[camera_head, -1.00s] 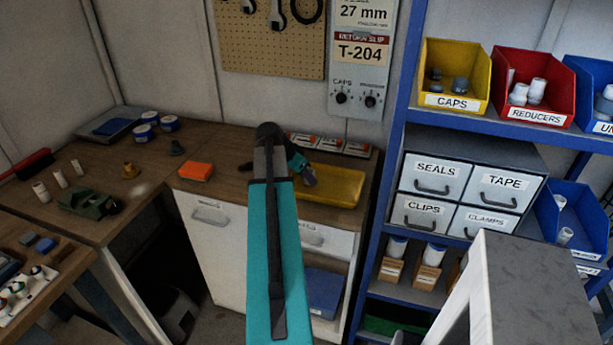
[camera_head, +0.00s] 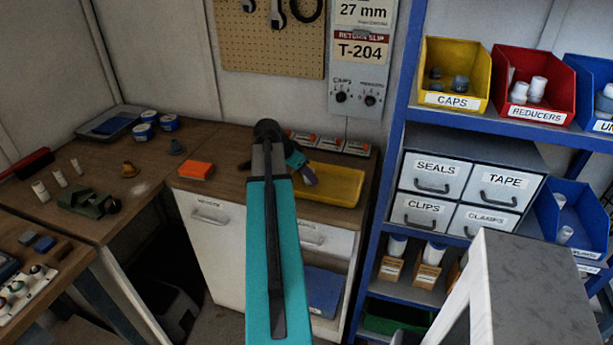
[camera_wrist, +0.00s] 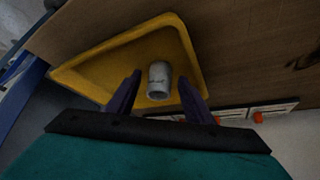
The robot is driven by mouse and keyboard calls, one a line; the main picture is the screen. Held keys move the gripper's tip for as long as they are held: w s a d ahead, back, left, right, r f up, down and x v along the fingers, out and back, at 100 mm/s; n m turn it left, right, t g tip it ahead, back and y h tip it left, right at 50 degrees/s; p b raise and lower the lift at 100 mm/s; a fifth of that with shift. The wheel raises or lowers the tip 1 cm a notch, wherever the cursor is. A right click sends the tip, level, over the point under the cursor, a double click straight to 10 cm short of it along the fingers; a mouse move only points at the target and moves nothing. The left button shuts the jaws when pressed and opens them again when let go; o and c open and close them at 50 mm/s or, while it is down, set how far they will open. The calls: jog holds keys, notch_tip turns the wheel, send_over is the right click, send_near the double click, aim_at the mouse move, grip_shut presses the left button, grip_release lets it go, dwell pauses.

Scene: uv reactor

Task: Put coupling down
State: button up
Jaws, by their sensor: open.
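The coupling (camera_wrist: 159,80) is a short grey-white cylinder. In the wrist view it is in the yellow tray (camera_wrist: 88,76), between and just beyond my fingertips. My gripper (camera_wrist: 158,82) is open, with a dark finger on each side of the coupling and a visible gap to each. In the head view the yellow tray (camera_head: 342,184) sits on the wooden counter, and my gripper (camera_head: 303,168) is over its left end. The coupling is hidden there behind my arm.
Small boxes (camera_head: 330,144) stand in a row behind the tray. An orange block (camera_head: 196,170) lies on the counter to the left. A blue shelf rack (camera_head: 400,130) with bins and drawers rises at the right. A white stepladder (camera_head: 490,290) stands in front of it.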

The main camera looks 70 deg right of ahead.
jog(key=b+v, duration=0.2)
jog(key=v, duration=0.9)
dwell(0.9)
